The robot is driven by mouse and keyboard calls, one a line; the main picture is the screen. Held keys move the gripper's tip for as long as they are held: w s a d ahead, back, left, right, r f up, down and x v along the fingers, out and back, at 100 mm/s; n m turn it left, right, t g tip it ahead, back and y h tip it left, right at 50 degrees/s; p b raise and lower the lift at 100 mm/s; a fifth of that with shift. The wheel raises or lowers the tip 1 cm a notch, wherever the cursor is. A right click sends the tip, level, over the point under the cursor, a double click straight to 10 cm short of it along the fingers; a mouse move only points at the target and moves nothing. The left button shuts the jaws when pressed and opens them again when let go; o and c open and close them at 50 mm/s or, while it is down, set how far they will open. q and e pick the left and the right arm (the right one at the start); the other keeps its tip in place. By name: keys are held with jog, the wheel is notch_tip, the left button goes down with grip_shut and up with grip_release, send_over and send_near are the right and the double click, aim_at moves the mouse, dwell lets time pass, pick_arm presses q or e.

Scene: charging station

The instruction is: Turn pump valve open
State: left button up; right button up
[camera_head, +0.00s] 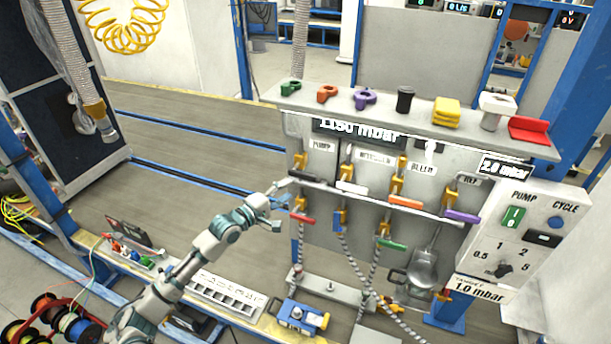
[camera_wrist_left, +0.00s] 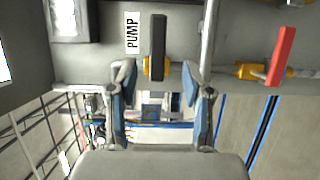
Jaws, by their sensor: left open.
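The pump valve has a black lever handle (camera_head: 311,182) on a yellow body (camera_head: 300,161), beside the PUMP label (camera_head: 321,145) on the grey panel. In the left wrist view, the black handle (camera_wrist_left: 158,45) and PUMP label (camera_wrist_left: 132,33) are at the top. My left gripper (camera_head: 280,206) is open and empty in front of the panel, just left of the valve. In the left wrist view its two fingers (camera_wrist_left: 159,80) appear on either side of the handle's lower end. I cannot tell whether they touch it. My right gripper is not in view.
A red handle (camera_head: 301,218) sits below the pump valve; it is at right in the wrist view (camera_wrist_left: 281,55). White (camera_head: 352,187), orange (camera_head: 405,202) and purple (camera_head: 462,215) handles line the panel. A shelf (camera_head: 430,128) with several coloured parts is above. A control box (camera_head: 530,238) stands right.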

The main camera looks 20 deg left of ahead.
aim_at(306, 178)
pick_arm(q)
jog(key=x, duration=0.5)
jog(key=d+x, duration=0.1)
jog(key=x, duration=0.2)
jog(key=shift+w+r+p, duration=0.1)
jog(key=shift+w+p, duration=0.05)
jog(key=shift+p, duration=0.15)
jog(key=shift+w+d, duration=0.15)
jog(key=shift+w, duration=0.4)
jog(key=shift+a, duration=0.25)
jog(key=shift+d, duration=0.15)
grip_shut()
